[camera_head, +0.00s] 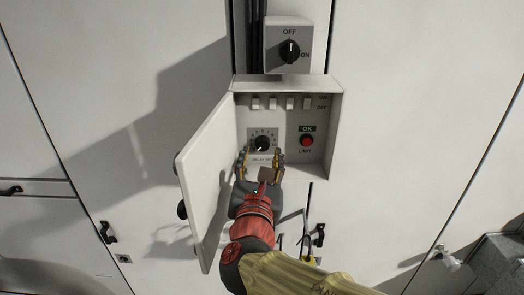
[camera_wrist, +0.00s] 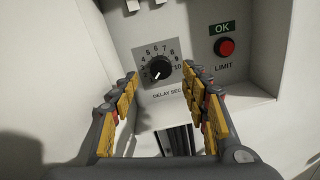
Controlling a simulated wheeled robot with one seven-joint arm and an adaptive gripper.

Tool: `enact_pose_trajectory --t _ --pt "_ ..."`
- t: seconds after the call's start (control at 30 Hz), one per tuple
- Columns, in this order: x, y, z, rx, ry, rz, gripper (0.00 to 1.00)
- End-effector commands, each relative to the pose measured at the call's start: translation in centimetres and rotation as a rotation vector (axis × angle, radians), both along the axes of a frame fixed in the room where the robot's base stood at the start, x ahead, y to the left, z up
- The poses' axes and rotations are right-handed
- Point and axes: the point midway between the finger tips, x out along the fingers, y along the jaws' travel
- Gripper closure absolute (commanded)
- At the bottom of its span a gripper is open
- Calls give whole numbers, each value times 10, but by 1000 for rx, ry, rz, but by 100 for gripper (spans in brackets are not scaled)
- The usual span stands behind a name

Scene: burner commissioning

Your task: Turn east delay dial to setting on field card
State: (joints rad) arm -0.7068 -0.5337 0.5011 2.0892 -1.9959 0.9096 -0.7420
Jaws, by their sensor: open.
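The delay dial (camera_head: 262,143) is a black knob on a grey numbered plate inside an open wall box. In the wrist view the dial (camera_wrist: 160,69) has numbers around it, with "DELAY SEC" below; its white mark points to the lower left, near the low numbers. My gripper (camera_head: 261,160) is open and empty in front of the box. In the wrist view its two yellow-padded fingers (camera_wrist: 164,84) stand left and right of the dial, apart from the knob. No field card is recognisable in either view.
The box door (camera_head: 206,180) hangs open on the left. Inside are several white switches (camera_head: 273,103) and a red LIMIT button (camera_head: 306,141) under a green OK label, right of the dial. An OFF/ON rotary switch (camera_head: 289,51) sits above the box.

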Motion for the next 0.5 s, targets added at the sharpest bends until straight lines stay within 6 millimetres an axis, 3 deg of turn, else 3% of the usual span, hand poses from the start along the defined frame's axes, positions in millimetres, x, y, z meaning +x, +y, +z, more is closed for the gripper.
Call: enact_pose_trajectory --t 0.2,0.5 --pt "31 -4 -1 0 1 -3 54" --pt "44 -5 0 1 1 -1 54"
